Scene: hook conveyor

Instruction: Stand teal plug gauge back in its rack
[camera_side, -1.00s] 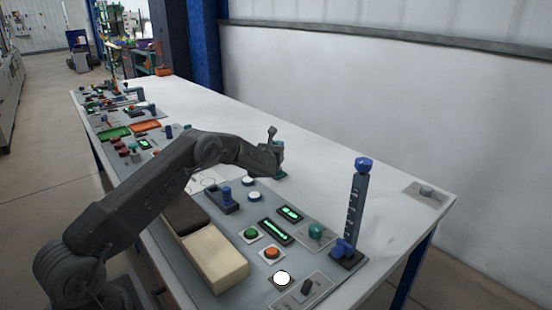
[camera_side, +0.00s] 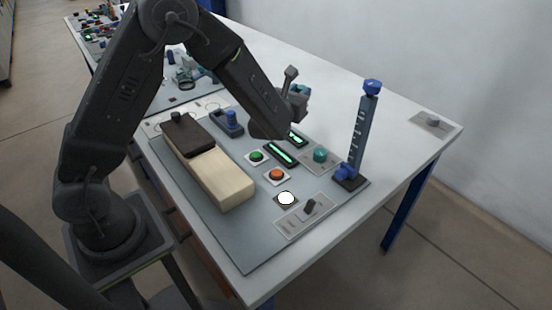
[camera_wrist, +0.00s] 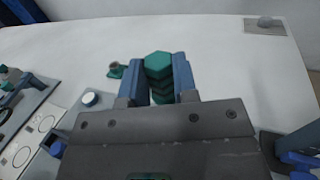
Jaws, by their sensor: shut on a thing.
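The teal plug gauge (camera_wrist: 158,66) shows a hexagonal, stepped teal end between the two blue jaws of my gripper (camera_wrist: 156,76) in the wrist view. The jaws are shut on it. In the side view my gripper (camera_side: 297,98) hangs above the far side of the console, with a bit of teal at its end; the gauge's far end is hidden. A small dark teal piece with a grey knob (camera_wrist: 117,70) sits on the white table, left of the jaws. I cannot tell whether it is the rack.
A tall blue post (camera_side: 362,130) stands at the console's right corner. A teal dome (camera_side: 320,155), lit green strips (camera_side: 281,153) and several buttons lie below my arm. A cream and brown pad (camera_side: 222,178) is in front.

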